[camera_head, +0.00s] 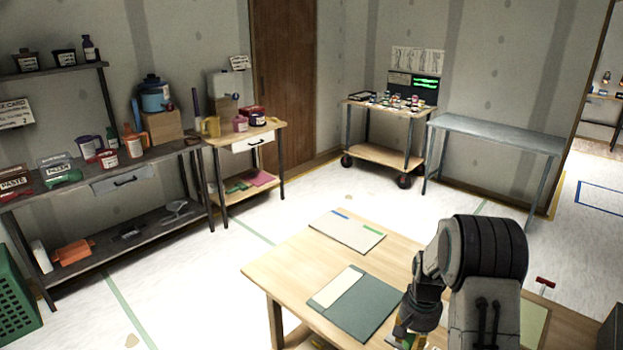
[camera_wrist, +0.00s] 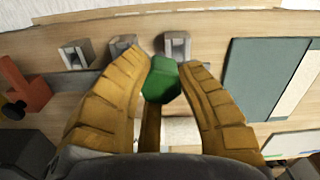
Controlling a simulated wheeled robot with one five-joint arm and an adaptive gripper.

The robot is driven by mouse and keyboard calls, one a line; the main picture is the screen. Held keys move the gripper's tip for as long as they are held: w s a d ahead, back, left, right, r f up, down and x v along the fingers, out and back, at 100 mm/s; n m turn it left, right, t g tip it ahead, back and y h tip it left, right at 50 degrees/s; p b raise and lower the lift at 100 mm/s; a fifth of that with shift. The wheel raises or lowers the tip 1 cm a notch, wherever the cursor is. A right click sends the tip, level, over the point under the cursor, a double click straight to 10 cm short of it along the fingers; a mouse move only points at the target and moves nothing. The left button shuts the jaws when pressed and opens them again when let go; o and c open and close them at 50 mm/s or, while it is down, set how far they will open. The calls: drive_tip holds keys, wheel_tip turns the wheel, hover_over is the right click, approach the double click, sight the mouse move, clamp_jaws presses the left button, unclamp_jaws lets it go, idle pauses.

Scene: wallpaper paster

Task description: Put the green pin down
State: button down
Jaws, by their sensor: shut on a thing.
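Below is the wooden table (camera_wrist: 215,18). Three small grey blocks stand on it beyond the fingertips: a left one (camera_wrist: 75,54), a middle one (camera_wrist: 122,46) and a right one (camera_wrist: 177,46). I cannot tell whether the pin touches any of them. In the head view my arm hides most of this area.
A dark green panel with a pale strip (camera_wrist: 262,75) lies right of my gripper. An orange-red object (camera_wrist: 24,88) is at the left. In the head view, a board with blue and green marks (camera_head: 347,232) lies on the table's far part. Bare wood surrounds it.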

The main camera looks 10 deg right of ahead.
drive_tip(key=w+a+n, duration=0.2)
drive_tip(key=a+n, duration=0.5)
drive_tip(key=a, duration=0.6)
drive_tip(key=shift+w+a+n, duration=0.15)
drive_tip(key=shift+w+n, duration=0.15)
drive_tip(key=shift+w, duration=0.05)
